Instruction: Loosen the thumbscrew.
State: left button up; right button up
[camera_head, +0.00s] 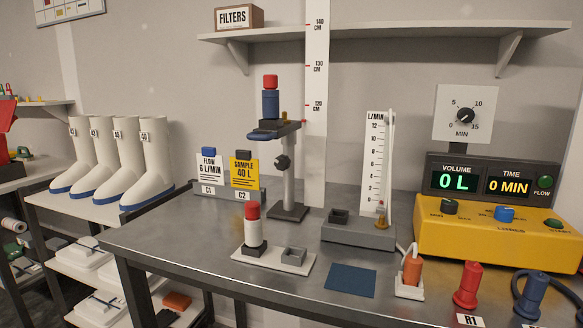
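A grey stand (290,190) rises from the metal bench, with a dark round knob (282,162) on its column that looks like the thumbscrew. A small brass-coloured piece (284,116) shows near the top of the column. The stand's arm (275,131) reaches left and carries a blue cylinder with a red cap (270,98) upright. I cannot tell how tight the knob is. Neither of my grippers is in view.
The bench (180,246) also holds a white base with a red-capped white cylinder (252,228), a flow meter (376,170), a yellow console (490,238), and red (467,284) and blue connectors (531,294). White boots (150,165) stand left. A height scale (316,60) stands behind.

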aim_at(282, 162)
jog(key=j+z, duration=0.15)
jog(key=z, duration=0.3)
jog(key=i+j+z, duration=0.1)
jog(key=z, duration=0.35)
jog(key=j+z, duration=0.25)
jog(key=j, duration=0.2)
jog(key=j+z, duration=0.3)
jog(key=j, duration=0.5)
jog(key=k+j+z, duration=0.15)
jog(key=j, duration=0.15)
jog(key=k+j, duration=0.1)
jog(key=j, duration=0.2)
jog(key=k+j, duration=0.1)
jog(key=j, duration=0.4)
jog(key=k+j+z, duration=0.1)
jog(key=j, duration=0.45)
jog(key=k+j, duration=0.1)
jog(key=j, duration=0.4)
